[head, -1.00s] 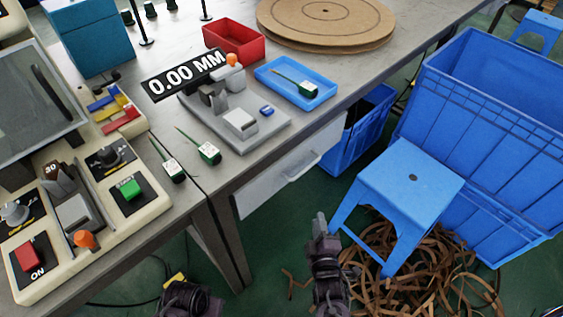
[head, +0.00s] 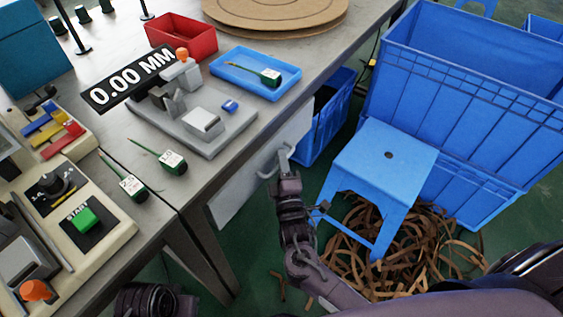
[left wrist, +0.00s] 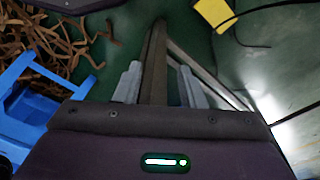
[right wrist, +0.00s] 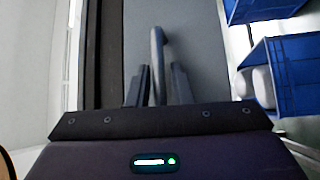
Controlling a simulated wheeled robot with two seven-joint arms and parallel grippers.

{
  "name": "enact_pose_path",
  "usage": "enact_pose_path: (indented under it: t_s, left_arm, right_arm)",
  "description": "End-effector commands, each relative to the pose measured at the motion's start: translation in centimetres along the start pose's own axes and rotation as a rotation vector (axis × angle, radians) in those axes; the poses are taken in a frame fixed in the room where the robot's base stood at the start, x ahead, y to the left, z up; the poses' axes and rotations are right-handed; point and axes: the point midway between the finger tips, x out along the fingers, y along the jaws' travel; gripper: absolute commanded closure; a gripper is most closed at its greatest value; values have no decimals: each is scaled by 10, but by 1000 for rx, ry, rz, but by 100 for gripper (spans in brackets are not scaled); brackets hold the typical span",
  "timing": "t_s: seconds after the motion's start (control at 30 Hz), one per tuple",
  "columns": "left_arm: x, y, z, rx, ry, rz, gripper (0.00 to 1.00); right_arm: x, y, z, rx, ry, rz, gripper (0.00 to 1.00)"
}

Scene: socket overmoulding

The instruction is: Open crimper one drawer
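The drawer (head: 240,182) is a pale grey panel with a bar handle (head: 264,165), under the table edge below the 0.00 MM device (head: 190,115). Its front looks closed against the table. In the right wrist view the handle (right wrist: 157,45) runs between the fingers of my right gripper (right wrist: 159,85). These fingers are apart, with the bar close to both; firm contact does not show. In the head view my right gripper (head: 284,158) is at the handle. My left gripper (left wrist: 160,85) is open and empty, low beside the table.
A blue stool (head: 385,160) stands right of my right gripper, with brown strips (head: 420,240) on the floor beneath. Large blue crates (head: 470,100) are behind it. A smaller blue bin (head: 325,125) stands beside the drawer. Two green-handled tools (head: 172,160) lie near the table edge.

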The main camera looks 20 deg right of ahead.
Motion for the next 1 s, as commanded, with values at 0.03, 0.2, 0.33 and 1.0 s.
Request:
enact_pose_path:
  t_s: [0.03, 0.2, 0.33, 1.0]
  left_arm:
    - [0, 0, 0, 1, 1, 0, 64]
    - [0, 0, 0, 0, 2, 0, 64]
    - [0, 0, 0, 0, 2, 0, 64]
    - [21, -6, 4, -17, -33, -6, 64]
  right_arm:
    - [1, 0, 0, 0, 0, 0, 80]
    - [1, 0, 0, 1, 0, -1, 80]
    - [1, 0, 0, 0, 0, -1, 96]
    - [-11, 5, 11, -3, 1, -4, 100]
